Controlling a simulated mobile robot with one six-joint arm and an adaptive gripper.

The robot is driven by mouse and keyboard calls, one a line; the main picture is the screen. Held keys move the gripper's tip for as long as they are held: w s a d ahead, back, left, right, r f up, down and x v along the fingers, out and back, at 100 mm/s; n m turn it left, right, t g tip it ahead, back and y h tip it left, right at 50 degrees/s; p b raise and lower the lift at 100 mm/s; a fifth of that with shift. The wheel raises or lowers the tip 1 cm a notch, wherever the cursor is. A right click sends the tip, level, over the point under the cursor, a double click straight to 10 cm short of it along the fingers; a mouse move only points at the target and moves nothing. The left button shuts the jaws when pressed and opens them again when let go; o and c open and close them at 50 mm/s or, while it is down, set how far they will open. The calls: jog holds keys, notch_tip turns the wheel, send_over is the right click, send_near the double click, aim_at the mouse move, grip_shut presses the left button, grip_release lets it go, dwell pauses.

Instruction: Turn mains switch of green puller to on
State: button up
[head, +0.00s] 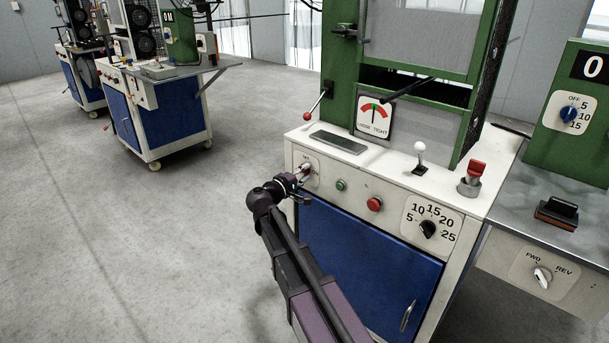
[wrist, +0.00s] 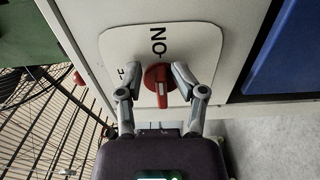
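The mains switch is a red round knob (wrist: 158,78) with a raised grip bar on a pale label plate (wrist: 193,42). In the wrist view the bar stands roughly upright, in line with the rotated word ON; a white mark shows on its lower part. A second label to the left is partly hidden by a finger. My gripper (wrist: 156,70) is open, with one finger on each side of the knob; contact is unclear. In the head view my gripper (head: 302,172) is at the left end of the green machine's (head: 340,50) front panel and mostly hides the switch.
Right of the switch are a green button (head: 341,185), a red button (head: 375,204) and a black dial (head: 428,229). A blue door (head: 365,260) lies below. A side table (head: 560,190) adjoins at right. Open floor (head: 130,240) lies left.

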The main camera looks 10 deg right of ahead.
jog(key=shift+s+a, duration=0.1)
jog(key=shift+s+a, duration=0.3)
jog(key=v, duration=1.1)
jog(key=shift+w, duration=0.1)
dwell(0.3)
jog(key=s+d+f+m+g+y, duration=0.5)
jog(key=s+d+f+g+y, duration=0.3)
jog(key=s+d+f, duration=0.45)
jog(key=s+a+f+m+g+y, duration=0.2)
jog(key=s+a+f+g+y, duration=0.15)
jog(key=s+f+y, duration=0.35)
notch_tip(320, 180, up, 38)
jog(key=s+p, duration=0.1)
jog(key=p, duration=3.6)
jog(key=shift+a+t, duration=0.3)
jog(key=shift+t, duration=0.15)
jog(key=shift+s+f, duration=0.15)
jog(key=shift+s, duration=0.05)
